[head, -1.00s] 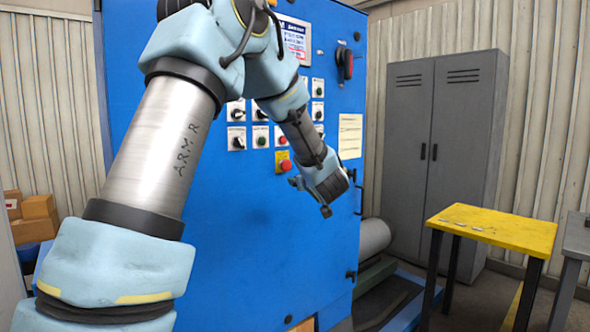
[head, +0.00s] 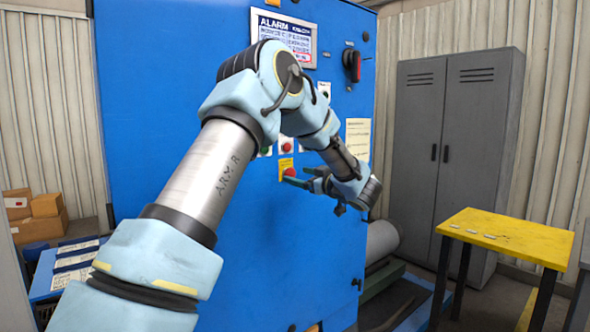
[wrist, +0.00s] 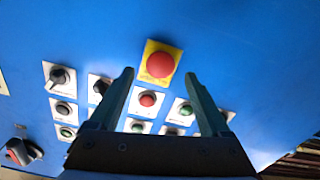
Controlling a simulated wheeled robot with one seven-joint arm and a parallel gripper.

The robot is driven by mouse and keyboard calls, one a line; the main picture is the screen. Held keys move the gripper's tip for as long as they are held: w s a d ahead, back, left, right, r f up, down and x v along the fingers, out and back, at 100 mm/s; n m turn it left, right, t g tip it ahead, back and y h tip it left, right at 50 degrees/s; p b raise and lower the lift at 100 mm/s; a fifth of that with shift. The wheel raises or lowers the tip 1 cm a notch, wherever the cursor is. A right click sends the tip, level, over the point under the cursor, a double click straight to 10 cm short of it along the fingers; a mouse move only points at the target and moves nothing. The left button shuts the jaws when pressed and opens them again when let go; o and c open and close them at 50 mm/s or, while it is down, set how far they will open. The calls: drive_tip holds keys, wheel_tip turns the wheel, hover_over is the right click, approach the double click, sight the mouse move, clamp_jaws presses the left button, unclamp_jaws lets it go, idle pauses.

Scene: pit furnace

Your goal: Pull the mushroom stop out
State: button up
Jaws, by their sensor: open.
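The mushroom stop (wrist: 160,65) is a red round button on a yellow square plate on the blue panel. In the wrist view it sits at the upper middle, just beyond the fingertips and roughly centred between them. In the head view the mushroom stop (head: 291,172) is partly hidden by my gripper. My gripper (head: 296,177) is close in front of it; in the wrist view my gripper (wrist: 158,75) has its two green fingers spread wide with nothing between them. I cannot tell the exact gap to the button.
The blue cabinet (head: 230,250) carries several switches and buttons, including a smaller red button (wrist: 148,99) and a rotary switch (head: 352,63). A grey locker (head: 440,150) and a yellow table (head: 510,237) stand to the right. Boxes (head: 35,215) lie at the left.

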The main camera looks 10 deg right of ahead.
sight(289, 173)
drive_tip(key=shift+x, duration=1.3)
drive_tip(key=shift+c, duration=0.3)
clamp_jaws()
